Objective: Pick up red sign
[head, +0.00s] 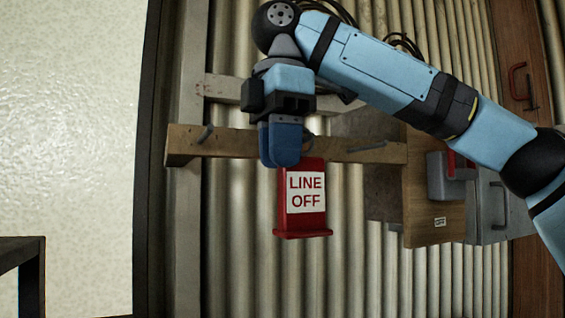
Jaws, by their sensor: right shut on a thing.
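The red sign (313,221) has a white label reading "LINE OFF". It hangs upright in front of the corrugated wall, just below a wooden rail. My right gripper (281,160) comes down from above, with its blue fingers shut on the sign's upper left part. The fingers hide that top corner of the sign. A peg sticks out near the sign's top, and I cannot tell whether the sign still touches it. My left gripper is not in view.
The wooden rail (230,142) carries several pegs. To the right are a wooden board (422,215) with a small label and a grey box (437,178) with a red part. A dark frame edge (22,250) stands at the lower left.

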